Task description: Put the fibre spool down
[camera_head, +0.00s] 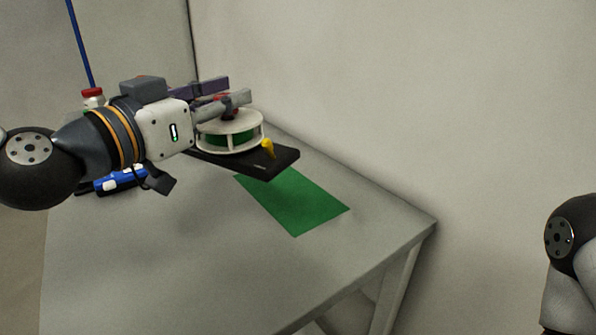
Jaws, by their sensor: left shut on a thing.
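The fibre spool (231,139) is a white reel with green fibre wound between its flanges. My left gripper (230,107) comes in from the left and is shut on the spool at its top. The spool looks level, flat side down, over a black slab (273,164). I cannot tell whether it touches the slab or hangs just above it. A green mat (300,207) lies flat on the grey table (190,255), in front of and to the right of the slab. My right gripper is out of view; only part of that arm shows at the right edge.
A small yellow piece (267,148) stands on the slab beside the spool. Purple blocks (207,88) show behind my left gripper. A blue and white item (120,180) and a red-capped thing (92,94) are at the left. The table's front is clear; a wall runs behind.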

